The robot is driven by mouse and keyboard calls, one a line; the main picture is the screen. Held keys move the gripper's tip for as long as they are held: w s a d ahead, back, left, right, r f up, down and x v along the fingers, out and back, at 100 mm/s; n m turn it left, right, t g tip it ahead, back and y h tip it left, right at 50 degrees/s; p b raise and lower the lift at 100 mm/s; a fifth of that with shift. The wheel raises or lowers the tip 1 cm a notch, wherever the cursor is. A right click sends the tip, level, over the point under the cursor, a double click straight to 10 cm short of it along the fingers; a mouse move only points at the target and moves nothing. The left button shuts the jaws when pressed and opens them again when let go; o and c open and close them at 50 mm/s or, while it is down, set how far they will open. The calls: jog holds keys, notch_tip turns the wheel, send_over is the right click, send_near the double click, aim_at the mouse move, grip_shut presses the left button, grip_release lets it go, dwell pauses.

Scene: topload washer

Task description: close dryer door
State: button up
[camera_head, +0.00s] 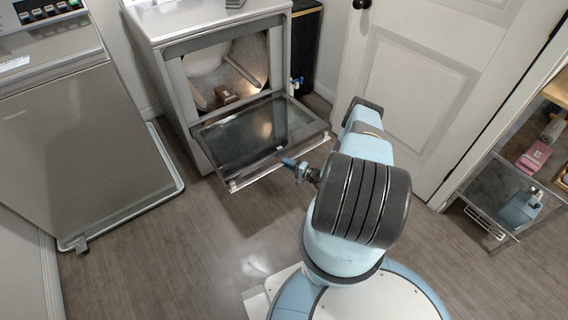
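The dryer (172,88) is a white front-loading unit at the top centre of the head view. Its door (245,135), a dark glass panel in a light frame, is hinged at the bottom. It is folded down and stands out over the floor, so the opening is exposed. My gripper (290,163) is small in the view, by the door's front edge toward its right end. I cannot tell whether it touches the door or whether its fingers are open. My arm hides part of the floor to the right.
A small brown object (226,94) sits inside the dryer opening. A grey washer (85,135) stands to the left. A white panelled room door (420,85) is behind my arm, and a shelf cart (500,190) stands at the right. The floor (160,245) at front left is clear.

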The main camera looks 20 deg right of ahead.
jog(key=shift+x, duration=1)
jog(key=shift+c, duration=0.4)
grip_shut()
jog(key=shift+s, duration=0.1)
